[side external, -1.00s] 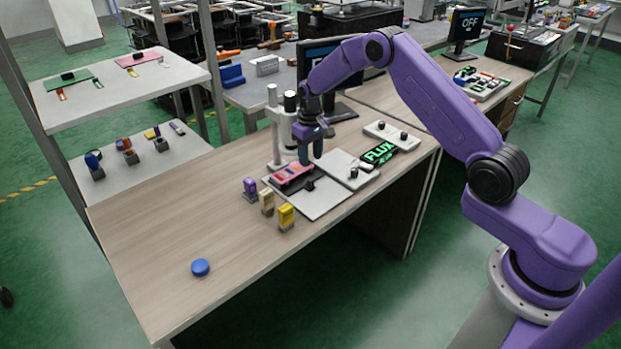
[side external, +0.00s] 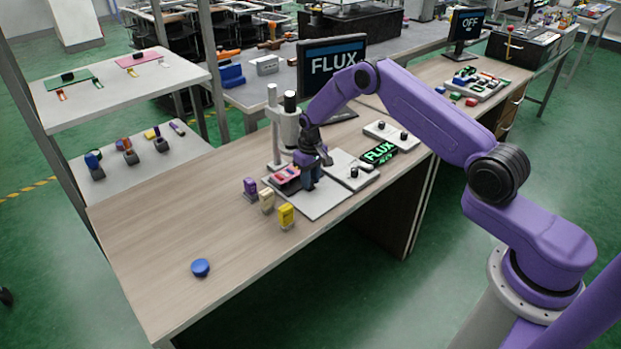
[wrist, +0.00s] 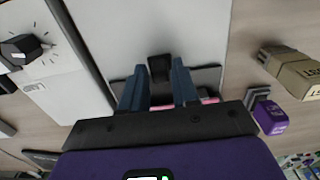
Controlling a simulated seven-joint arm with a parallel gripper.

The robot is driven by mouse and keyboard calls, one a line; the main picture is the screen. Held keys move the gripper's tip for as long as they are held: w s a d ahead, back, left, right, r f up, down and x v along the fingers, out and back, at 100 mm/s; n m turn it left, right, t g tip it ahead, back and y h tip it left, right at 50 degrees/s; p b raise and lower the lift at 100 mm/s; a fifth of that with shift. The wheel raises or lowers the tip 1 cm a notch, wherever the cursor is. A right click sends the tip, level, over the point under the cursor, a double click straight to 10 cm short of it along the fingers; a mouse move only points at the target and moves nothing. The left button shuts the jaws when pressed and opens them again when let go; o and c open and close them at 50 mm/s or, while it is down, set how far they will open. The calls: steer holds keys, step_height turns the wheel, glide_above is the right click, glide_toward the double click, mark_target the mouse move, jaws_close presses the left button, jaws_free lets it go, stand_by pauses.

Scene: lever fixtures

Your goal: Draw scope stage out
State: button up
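The scope stage is a dark plate (wrist: 208,78) with a pink-red slide (side external: 285,174) on it, under the grey microscope (side external: 283,130). Its black knob (wrist: 160,68) sticks out at the front over a light base plate (side external: 318,203). My gripper (side external: 311,180) is down at the front of the stage and hides the knob in the side view. Most of the slide is hidden behind my gripper there.
Purple (side external: 250,188), beige (side external: 266,201) and yellow (side external: 286,216) blocks stand left of the base plate. A panel with a black dial (side external: 354,172) and a green FLUX display (side external: 379,153) lie to the right. A monitor (side external: 333,67) reads FLUX. The front-left table is clear, apart from a blue disc (side external: 200,268).

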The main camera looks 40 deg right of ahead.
jaws_close()
steer(key=shift+s, duration=5.85)
steer(key=shift+o, duration=1.6)
jaws_free()
steer(key=shift+o, duration=0.5)
steer(key=shift+w, duration=0.1)
step_height(320, 180, up, 18)
steer(key=shift+f, duration=0.25)
